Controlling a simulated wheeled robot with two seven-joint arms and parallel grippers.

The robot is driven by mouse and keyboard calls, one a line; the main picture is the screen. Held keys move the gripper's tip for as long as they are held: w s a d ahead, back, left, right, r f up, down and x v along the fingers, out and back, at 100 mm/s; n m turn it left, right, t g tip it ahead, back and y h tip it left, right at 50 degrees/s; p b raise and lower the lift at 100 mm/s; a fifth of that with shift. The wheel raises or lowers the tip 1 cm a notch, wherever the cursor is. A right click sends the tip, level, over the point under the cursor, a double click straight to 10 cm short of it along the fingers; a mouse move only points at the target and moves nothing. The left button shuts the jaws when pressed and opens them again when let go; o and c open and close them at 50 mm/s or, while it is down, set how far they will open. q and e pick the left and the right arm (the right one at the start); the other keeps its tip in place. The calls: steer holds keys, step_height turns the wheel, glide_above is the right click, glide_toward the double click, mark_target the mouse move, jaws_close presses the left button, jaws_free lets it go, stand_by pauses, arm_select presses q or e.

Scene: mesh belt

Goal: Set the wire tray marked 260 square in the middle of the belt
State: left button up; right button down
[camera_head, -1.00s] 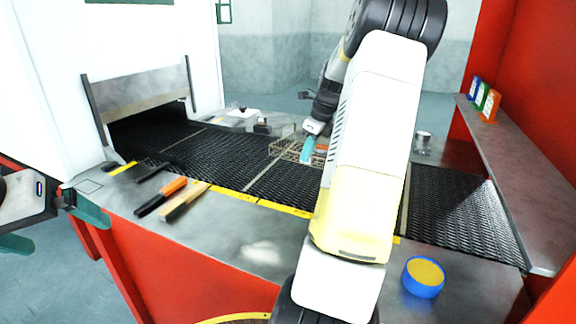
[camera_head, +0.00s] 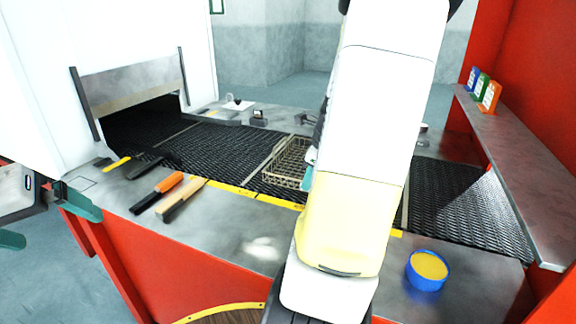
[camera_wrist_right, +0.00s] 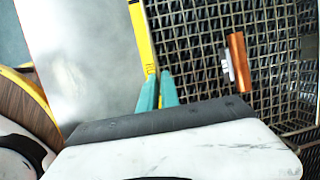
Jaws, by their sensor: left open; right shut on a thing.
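The wire tray (camera_head: 283,156) lies on or just over the dark mesh belt (camera_head: 228,148), right of the belt's middle stretch and close to its yellow front edge. My right arm hides its right part. In the right wrist view the tray's mesh (camera_wrist_right: 190,35) fills the right side, with a copper-coloured bar and a small pale tag (camera_wrist_right: 227,66); no number is readable. My right gripper (camera_wrist_right: 158,92) is shut at the tray's near side, its teal fingers close together. My left gripper (camera_head: 47,222) is open and empty at the far left, off the counter.
An orange-handled tool (camera_head: 158,192) and a wooden-handled tool (camera_head: 182,200) lie on the front counter (camera_head: 235,235). A blue tub (camera_head: 428,270) stands at front right. A hooded opening (camera_head: 135,85) spans the belt's left end. A shelf (camera_head: 520,170) with small boxes runs along the right.

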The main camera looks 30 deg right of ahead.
steer(key=w+d, duration=0.2)
steer(key=w, duration=0.1)
steer(key=w+d, duration=0.2)
steer(key=w, duration=0.1)
steer(key=w+d+f, duration=0.1)
steer(key=w+d, duration=0.2)
steer(key=shift+f, duration=1.75)
steer(key=c, duration=1.6)
jaws_free()
steer(key=shift+s, duration=0.1)
